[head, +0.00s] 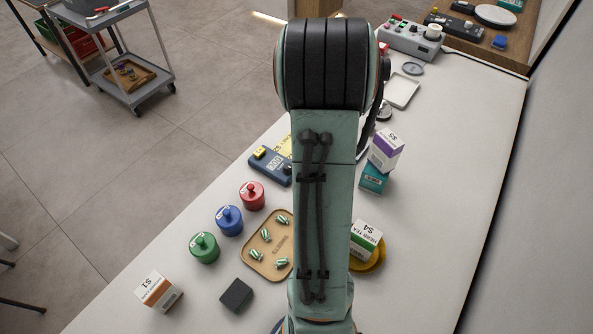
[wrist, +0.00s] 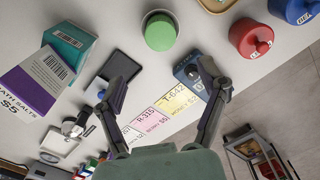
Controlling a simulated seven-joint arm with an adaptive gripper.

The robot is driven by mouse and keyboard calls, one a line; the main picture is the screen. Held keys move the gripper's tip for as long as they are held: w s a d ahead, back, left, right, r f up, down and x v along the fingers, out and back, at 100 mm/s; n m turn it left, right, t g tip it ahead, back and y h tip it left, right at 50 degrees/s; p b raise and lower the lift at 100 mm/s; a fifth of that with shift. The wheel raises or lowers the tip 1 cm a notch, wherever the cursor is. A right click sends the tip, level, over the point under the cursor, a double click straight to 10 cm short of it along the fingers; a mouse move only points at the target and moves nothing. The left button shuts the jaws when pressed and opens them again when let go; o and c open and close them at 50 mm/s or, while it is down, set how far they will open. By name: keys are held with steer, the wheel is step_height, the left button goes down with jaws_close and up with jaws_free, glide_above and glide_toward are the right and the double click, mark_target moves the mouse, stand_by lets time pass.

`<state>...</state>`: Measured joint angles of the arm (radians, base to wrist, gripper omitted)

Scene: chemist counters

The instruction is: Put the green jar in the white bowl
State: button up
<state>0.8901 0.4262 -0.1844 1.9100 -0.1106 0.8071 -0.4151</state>
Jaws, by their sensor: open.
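The green jar (head: 205,249) is a lidded pot with a knob, standing on the white counter left of the blue jar (head: 230,220) in the head view. It is not in the wrist view.
The red jar (head: 252,195) stands beside the blue one. A tan tray (head: 254,262) holds small green-and-white pieces. The orange box (head: 158,291) and dark block (head: 237,295) are near the green jar. A yellow bowl (head: 380,257) with the S4 box is right of my arm.

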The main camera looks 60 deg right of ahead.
steer(key=w+a+r+n, duration=0.2)
steer(key=a+r, duration=0.2)
steer(key=a, duration=0.6)
steer(key=w+a+r+n, duration=0.2)
steer(key=a+r, duration=0.2)
steer(key=a, duration=0.6)
steer(key=s+a+n, duration=0.3)
steer(key=s+a, duration=0.7)
steer(key=a, duration=0.2)
steer(key=shift+s+a+r+n+y, duration=0.15)
steer(key=shift+a+r+n+y, duration=0.15)
steer(key=shift+r+y, duration=0.15)
